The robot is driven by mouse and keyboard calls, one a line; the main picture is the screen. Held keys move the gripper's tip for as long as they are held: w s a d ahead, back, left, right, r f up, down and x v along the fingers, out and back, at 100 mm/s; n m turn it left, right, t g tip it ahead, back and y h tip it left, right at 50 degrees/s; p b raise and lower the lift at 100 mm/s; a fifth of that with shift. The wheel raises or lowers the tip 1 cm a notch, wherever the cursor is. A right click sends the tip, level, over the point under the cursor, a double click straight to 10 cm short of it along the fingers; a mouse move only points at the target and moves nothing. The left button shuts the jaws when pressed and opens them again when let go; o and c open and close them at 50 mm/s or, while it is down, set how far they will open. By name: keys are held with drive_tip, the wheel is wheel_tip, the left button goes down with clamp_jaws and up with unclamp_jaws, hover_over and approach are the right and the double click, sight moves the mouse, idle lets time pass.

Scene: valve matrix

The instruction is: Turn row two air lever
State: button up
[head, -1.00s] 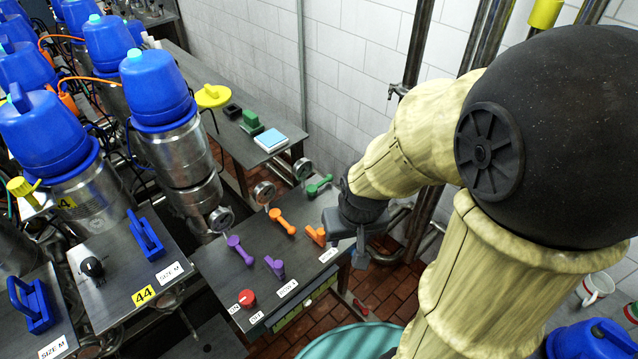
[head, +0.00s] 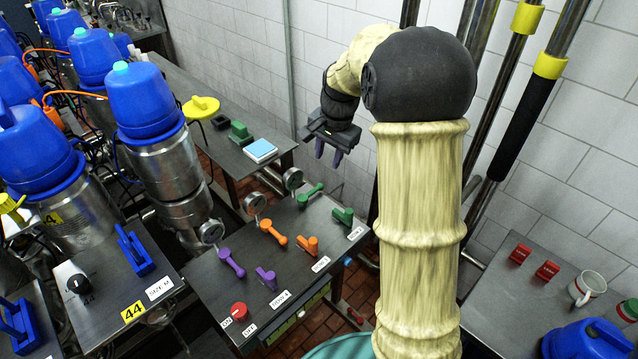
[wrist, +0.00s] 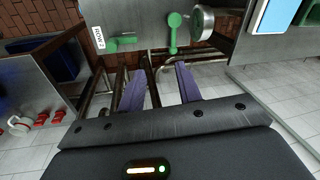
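The valve panel (head: 222,280) carries pairs of purple, orange and green levers, with round gauges behind them. The long green lever (head: 310,194) and the short green lever (head: 343,216) stand at its right end. Which lever is for air I cannot tell. My gripper (head: 328,155) is above and beyond the green levers, its purple fingers apart and empty. In the wrist view its fingertips (wrist: 158,72) point towards the panel.
Orange levers (head: 273,232) and purple levers (head: 231,262) stand to the left, with a red knob (head: 239,310) at the front. A bench (head: 225,150) with a blue-topped box (head: 260,149) is behind. A side table (head: 520,305) holds red blocks and mugs.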

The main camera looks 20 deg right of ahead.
sight(318, 187)
drive_tip(key=w, duration=0.1)
drive_tip(key=w+m, duration=0.1)
drive_tip(key=w+d+r+m, duration=0.1)
drive_tip(key=w, duration=0.1)
drive_tip(key=shift+d, duration=0.1)
drive_tip(key=shift+f, duration=0.1)
drive_tip(key=w+f+p, duration=0.1)
drive_tip(key=f, duration=0.4)
drive_tip(key=w+a+f+p, duration=0.1)
drive_tip(key=f+p, duration=0.1)
drive_tip(key=f, duration=0.4)
drive_tip(key=w+f+p, duration=0.1)
drive_tip(key=f, duration=0.5)
drive_tip(key=shift+a+p, duration=0.35)
drive_tip(key=shift+p, duration=0.05)
clamp_jaws()
